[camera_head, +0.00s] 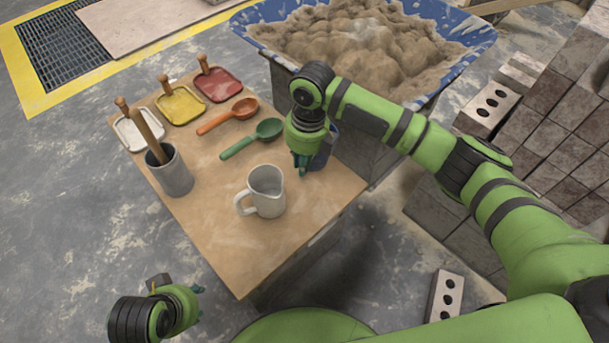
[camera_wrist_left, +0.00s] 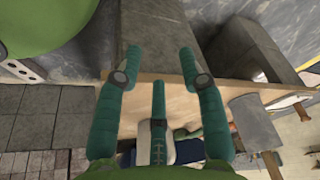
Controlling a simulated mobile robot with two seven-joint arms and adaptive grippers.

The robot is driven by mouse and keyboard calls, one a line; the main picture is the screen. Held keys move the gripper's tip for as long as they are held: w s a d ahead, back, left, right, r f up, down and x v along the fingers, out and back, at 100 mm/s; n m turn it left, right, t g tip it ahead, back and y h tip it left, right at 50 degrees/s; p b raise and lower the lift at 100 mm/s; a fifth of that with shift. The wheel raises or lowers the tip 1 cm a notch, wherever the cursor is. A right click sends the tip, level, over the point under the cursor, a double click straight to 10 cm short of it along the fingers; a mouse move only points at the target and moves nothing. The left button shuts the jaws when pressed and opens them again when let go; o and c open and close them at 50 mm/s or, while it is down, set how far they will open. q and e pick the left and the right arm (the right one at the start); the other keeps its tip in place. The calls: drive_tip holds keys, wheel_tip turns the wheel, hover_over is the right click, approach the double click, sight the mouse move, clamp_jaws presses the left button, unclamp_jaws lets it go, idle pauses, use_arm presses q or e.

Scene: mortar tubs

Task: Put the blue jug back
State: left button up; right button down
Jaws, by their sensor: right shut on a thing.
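The blue jug (camera_head: 329,146) is at the right edge of the wooden table top, largely hidden behind my right gripper. My right gripper (camera_head: 302,166) points down and is shut on it; I cannot tell whether the jug touches the table. A pale grey jug (camera_head: 266,192) stands upright on the table, its handle to the left. My left gripper (camera_head: 195,302) is off the table's near left side. In the left wrist view its fingers (camera_wrist_left: 160,72) are spread, with nothing between them. A blue shape shows beyond them, partly covered.
The table top (camera_head: 225,230) also holds green (camera_head: 255,137) and orange (camera_head: 230,115) scoops, several trowels and a grey pot (camera_head: 171,172) with a wooden handle. A blue mortar tub (camera_head: 467,52) stands behind; bricks (camera_head: 560,120) are stacked right. The table's near part is clear.

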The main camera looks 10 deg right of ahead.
drive_tip(key=shift+f, duration=0.8)
wheel_tip(320, 180, down, 3)
drive_tip(key=shift+b, duration=0.6)
use_arm(q)
drive_tip(key=w+d+r+t, duration=0.2)
drive_tip(key=w+r+t, duration=0.1)
drive_tip(key=w, duration=0.2)
drive_tip(key=shift+w+r+t+h, duration=0.2)
drive_tip(key=shift+t+h, duration=0.1)
drive_tip(key=shift+h, duration=0.1)
use_arm(e)
drive_tip(key=shift+f, duration=0.1)
drive_tip(key=shift+f, duration=0.15)
drive_tip(key=c, duration=1.2)
unclamp_jaws()
use_arm(q)
drive_tip(key=shift+w, duration=0.1)
